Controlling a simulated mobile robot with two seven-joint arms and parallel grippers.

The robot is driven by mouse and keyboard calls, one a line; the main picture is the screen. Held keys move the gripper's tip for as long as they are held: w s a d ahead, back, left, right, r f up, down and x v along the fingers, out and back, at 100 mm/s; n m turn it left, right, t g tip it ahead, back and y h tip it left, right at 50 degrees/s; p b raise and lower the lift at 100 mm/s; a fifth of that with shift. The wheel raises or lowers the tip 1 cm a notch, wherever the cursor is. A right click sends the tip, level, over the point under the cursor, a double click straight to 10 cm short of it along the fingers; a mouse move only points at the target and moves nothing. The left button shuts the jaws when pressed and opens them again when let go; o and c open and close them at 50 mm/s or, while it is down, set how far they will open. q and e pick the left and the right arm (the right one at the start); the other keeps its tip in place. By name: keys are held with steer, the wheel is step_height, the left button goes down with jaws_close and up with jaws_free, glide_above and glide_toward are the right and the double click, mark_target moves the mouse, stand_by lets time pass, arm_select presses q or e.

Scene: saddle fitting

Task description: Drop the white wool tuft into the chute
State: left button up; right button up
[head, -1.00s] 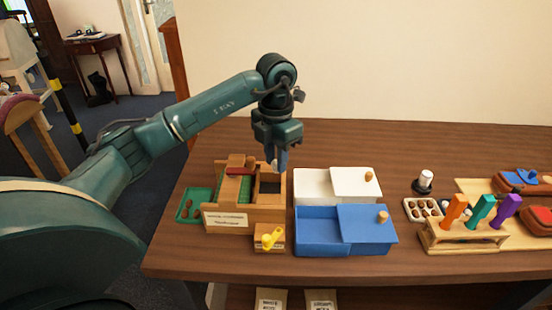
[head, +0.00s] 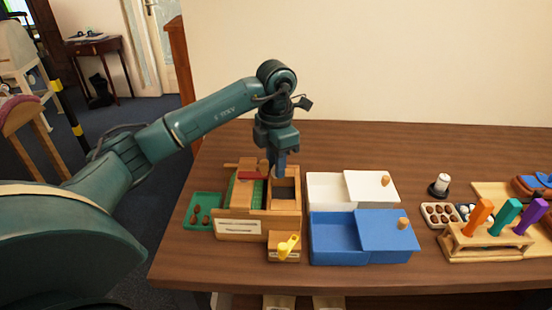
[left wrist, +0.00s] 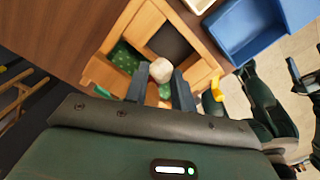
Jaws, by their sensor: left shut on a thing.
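My left gripper (head: 279,173) points down over the wooden box (head: 240,229), at the back-left edge of its dark square opening (head: 286,188). In the left wrist view its two fingers (left wrist: 161,88) are shut on the white wool tuft (left wrist: 161,71), a small round off-white lump. The tuft overlaps the near edge of the dark opening (left wrist: 168,40) in that view; its height above the box is hard to tell. The tuft cannot be made out in the head view. I cannot tell for sure which part is the chute. My right gripper is not in view.
A green tray (head: 203,223) with brown lumps is left of the box. A yellow crank (head: 288,246) sits at its front right. White (head: 324,186) and blue (head: 336,234) bins stand close on the right. The table's back is clear.

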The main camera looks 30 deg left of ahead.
arm_select(q)
steer(key=shift+f, duration=0.75)
steer(key=o, duration=1)
steer(key=shift+o, duration=0.2)
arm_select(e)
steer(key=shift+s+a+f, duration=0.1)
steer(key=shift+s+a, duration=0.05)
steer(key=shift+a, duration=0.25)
arm_select(q)
steer(key=shift+r, duration=0.1)
steer(key=shift+r, duration=0.3)
step_height(320, 180, up, 12)
steer(key=shift+r, duration=0.2)
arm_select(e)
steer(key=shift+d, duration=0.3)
